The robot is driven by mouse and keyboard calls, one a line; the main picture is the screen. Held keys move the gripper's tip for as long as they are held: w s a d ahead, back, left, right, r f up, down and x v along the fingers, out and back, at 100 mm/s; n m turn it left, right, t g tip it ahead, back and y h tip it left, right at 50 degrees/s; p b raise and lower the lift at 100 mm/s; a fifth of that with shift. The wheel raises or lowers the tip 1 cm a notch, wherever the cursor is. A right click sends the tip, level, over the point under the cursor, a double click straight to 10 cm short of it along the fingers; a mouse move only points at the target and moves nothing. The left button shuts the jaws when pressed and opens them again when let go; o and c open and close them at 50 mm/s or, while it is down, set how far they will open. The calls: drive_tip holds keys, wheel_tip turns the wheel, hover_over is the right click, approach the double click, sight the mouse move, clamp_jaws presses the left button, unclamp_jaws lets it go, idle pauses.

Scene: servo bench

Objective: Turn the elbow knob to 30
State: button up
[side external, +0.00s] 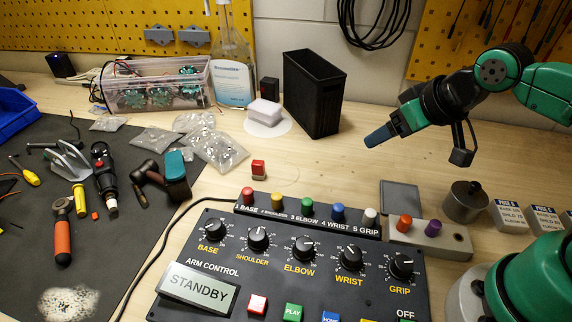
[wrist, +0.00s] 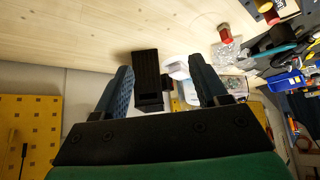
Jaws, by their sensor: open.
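The elbow knob (side external: 303,248) is a black dial with a white pointer, third in the row of knobs on the black control panel (side external: 225,226). Its scale is too small to read. The display (side external: 198,288) on the panel reads STANDBY. My gripper (side external: 378,138) is at the upper right in the side view, well above and behind the panel, touching nothing. In the wrist view its two dark blue fingers (wrist: 164,92) stand wide apart with nothing between them. The knob does not show in the wrist view.
Base (side external: 213,229), shoulder (side external: 257,239), wrist (side external: 351,258) and grip (side external: 400,267) knobs flank the elbow knob. Coloured buttons line the panel's back edge. A black bin (side external: 312,95) stands behind. Tools lie on the dark mat (side external: 134,254) at left. A metal cylinder (side external: 465,201) stands right.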

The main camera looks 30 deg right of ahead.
sight(304, 244)
drive_tip(key=a+m+g, duration=0.1)
drive_tip(key=a+m, duration=0.1)
drive_tip(key=a+m+g, duration=0.1)
drive_tip(key=a, duration=0.2)
drive_tip(key=a+f+m+g+y, duration=0.1)
drive_tip(key=a+m, duration=0.1)
drive_tip(key=a, duration=0.1)
drive_tip(key=shift+a+m, duration=0.25)
drive_tip(key=shift+m, duration=0.05)
drive_tip(key=s+a+m+g, duration=0.1)
drive_tip(key=a+m, duration=0.1)
drive_tip(key=a, duration=0.1)
drive_tip(key=s+a+f+m+g, duration=0.1)
drive_tip(key=a+m, duration=0.1)
drive_tip(key=s+a+f+m+g+h, duration=0.1)
drive_tip(key=a+m+g, duration=0.1)
drive_tip(key=a, duration=0.1)
drive_tip(key=shift+s+a+f+m, duration=0.1)
drive_tip(key=shift+s+a+m, duration=0.15)
drive_tip(key=shift+a+m, duration=0.15)
drive_tip(key=shift+a+f, duration=0.1)
drive_tip(key=shift+f, duration=2.7)
clamp_jaws()
